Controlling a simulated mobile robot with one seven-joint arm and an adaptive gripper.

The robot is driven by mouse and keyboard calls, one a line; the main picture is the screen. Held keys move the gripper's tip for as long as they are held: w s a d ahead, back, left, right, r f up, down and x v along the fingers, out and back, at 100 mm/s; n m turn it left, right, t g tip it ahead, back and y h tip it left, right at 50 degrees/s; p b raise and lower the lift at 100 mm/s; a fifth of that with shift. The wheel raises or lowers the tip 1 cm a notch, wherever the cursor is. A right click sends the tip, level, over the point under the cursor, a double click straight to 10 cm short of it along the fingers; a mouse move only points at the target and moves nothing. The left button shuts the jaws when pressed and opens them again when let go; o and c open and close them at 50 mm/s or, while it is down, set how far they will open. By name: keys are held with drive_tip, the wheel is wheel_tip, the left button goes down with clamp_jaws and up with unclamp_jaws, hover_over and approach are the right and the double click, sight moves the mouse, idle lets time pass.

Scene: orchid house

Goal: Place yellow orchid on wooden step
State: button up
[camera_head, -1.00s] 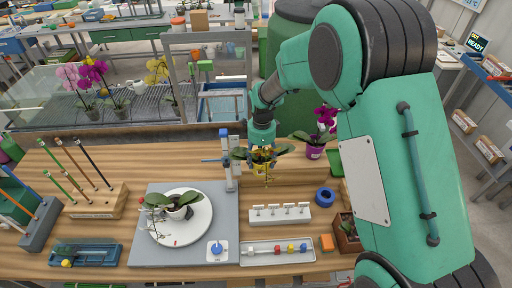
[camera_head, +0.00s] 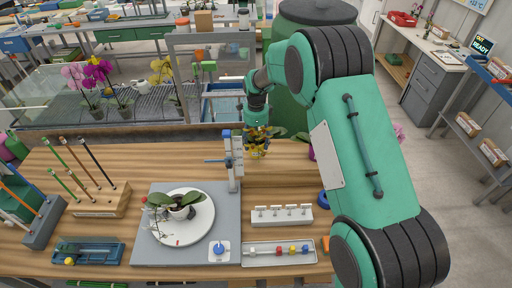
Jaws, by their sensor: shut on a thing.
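My gripper (camera_head: 257,125) hangs at the far side of the wooden bench, right of a post with a blue top. It is shut on the yellow orchid (camera_head: 256,146), a small plant with yellow parts and green leaves spreading to the sides. The fingers and leaves overlap, so the exact grip is hard to see. The wooden step (camera_head: 290,174) is a raised wooden part of the bench below and in front of the plant. I cannot tell for sure whether the plant touches the wood.
A white orchid on a round turntable (camera_head: 206,232) stands at left centre. The blue-topped post (camera_head: 231,165) is close left of the gripper. A white rack (camera_head: 281,216) and a tray of coloured beads (camera_head: 279,253) lie in front. My arm covers the right side.

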idle(0.3)
drive_tip(key=shift+f, duration=1.65)
drive_tip(key=shift+f, duration=0.15)
drive_tip(key=o, duration=1.5)
wheel_tip(320, 180, up, 11)
drive_tip(key=shift+w+f, duration=0.1)
drive_tip(key=shift+r, duration=0.7)
